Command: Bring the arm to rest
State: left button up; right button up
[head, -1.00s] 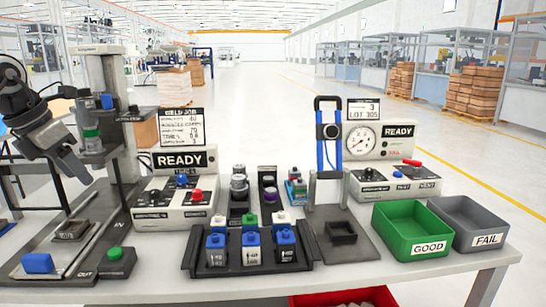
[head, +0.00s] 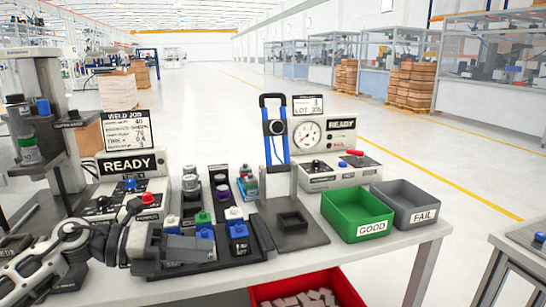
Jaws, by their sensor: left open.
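My left arm (head: 50,262) comes in low from the left edge, grey and black. Its gripper (head: 203,247) is open, with its grey fingers pointing right, in front of the left part of the black tray (head: 262,243). Small parts with green, blue and white tops stand in that tray, and the gripper hides the lower parts of some of them. Nothing shows held between the fingers. Whether the fingers touch the tray cannot be told. My right gripper is not in view.
A welding press (head: 50,110) and READY control box (head: 125,180) stand behind the arm. A blue-handled press (head: 277,145), green GOOD bin (head: 345,218) and grey FAIL bin (head: 404,205) stand right. A red bin (head: 335,283) sits below the table edge.

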pick_arm(q)
jog(key=s+d+f+n+t+h, duration=0.25)
jog(key=d+n+t, duration=0.25)
jog(key=n, duration=0.4)
jog(key=s+a+f+n+y, duration=0.2)
jog(key=s+f+n+y, duration=0.5)
jog(key=f+n, duration=0.4)
jog(key=s+a+f+n+t+y, duration=0.1)
jog(key=s+f+n+y, duration=0.6)
jog(key=n, duration=1)
jog(key=s+a+f, duration=0.1)
jog(key=s+f, duration=0.2)
jog(key=f, duration=0.2)
jog(key=shift+f+n+t, duration=0.2)
jog(key=shift+n+t, duration=0.1)
